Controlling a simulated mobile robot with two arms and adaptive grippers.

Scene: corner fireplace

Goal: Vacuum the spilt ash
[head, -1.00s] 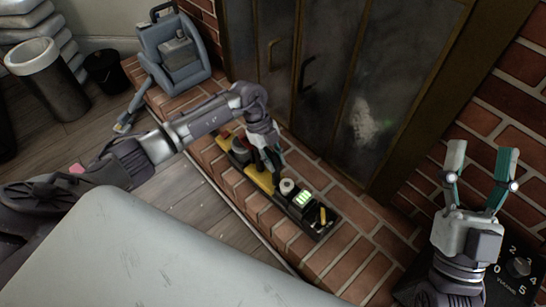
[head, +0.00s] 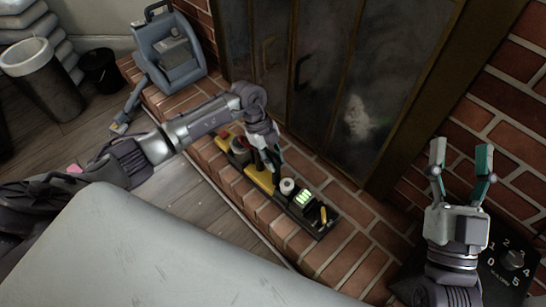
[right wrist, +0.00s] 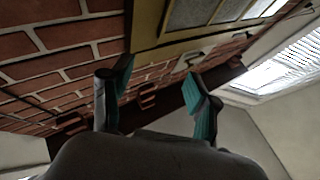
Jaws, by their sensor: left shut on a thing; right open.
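A blue-grey vacuum-like machine (head: 168,48) stands at the far left end of the brick hearth, with a grey nozzle or arm (head: 128,112) reaching down toward the floor. A long black tray (head: 318,232) lies on the hearth, holding a yellow item (head: 262,181), a pale roll, a green-lit device and other small things. My left gripper (head: 271,160) points down into the tray, shut on what seems to be the yellow item; its fingertips are partly hidden. My right gripper (head: 461,160) is open and empty at the right. I cannot make out spilt ash clearly.
Dark glass fireplace doors (head: 330,80) with a whitish smear (head: 358,117) stand behind the hearth. A pale grey surface (head: 150,255) fills the lower left. A bin (head: 42,80) and black bucket (head: 103,70) stand on the floor.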

